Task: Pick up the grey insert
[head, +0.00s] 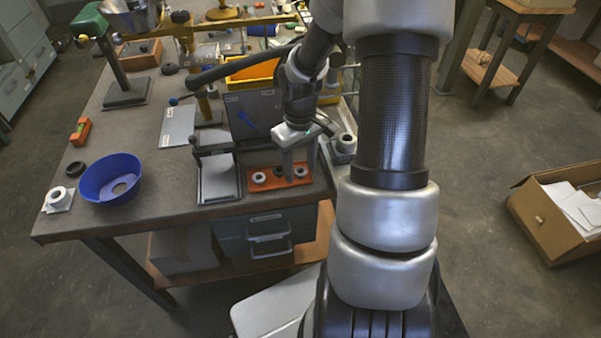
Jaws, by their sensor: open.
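Several small grey round pieces that could be the grey insert stand on an orange-red block (281,186) near the table's front edge. One grey round piece (259,178) is at the block's left, and another (300,171) is at its right. My gripper (298,166) is open and points down over the right part of the block, close to the right piece. Its fingers and wrist partly cover the block, so I cannot tell whether they touch anything. Another grey ring-topped piece (346,140) sits to the right, partly behind my arm.
A grey panel fixture (218,180) stands just left of the block, with a dark upright panel (254,113) behind. A blue bowl (110,178), a white piece (58,198) and an orange level (80,131) are farther left. A yellow bin (252,75) and lamp parts crowd the back.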

